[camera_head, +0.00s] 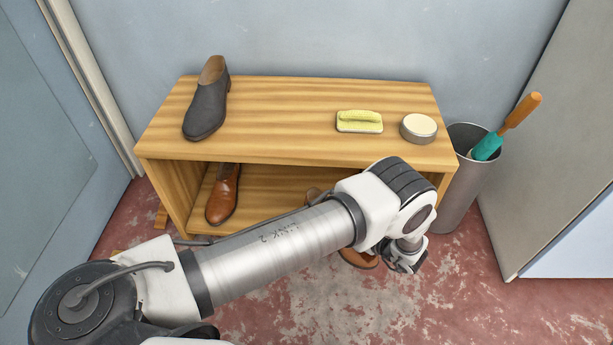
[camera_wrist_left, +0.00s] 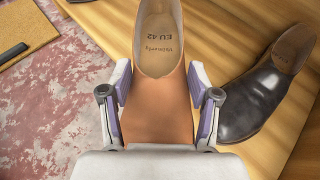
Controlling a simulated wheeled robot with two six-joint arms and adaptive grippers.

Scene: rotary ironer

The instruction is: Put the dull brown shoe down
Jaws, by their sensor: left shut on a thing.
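The dull brown shoe (camera_wrist_left: 155,115) is between the fingers of my left gripper (camera_wrist_left: 158,105), which is shut on it across its sides. Its opening with the EU 42 insole points away from the palm; its toe end is hidden under the gripper. In the head view a small part of this shoe (camera_head: 357,258) shows below my left wrist, beside the left gripper (camera_head: 408,264), in front of the rack. I cannot tell whether it touches anything below. My right gripper is not in view.
A dark shiny shoe (camera_wrist_left: 262,95) lies close beside the held one. A bin (camera_head: 462,190) stands right.

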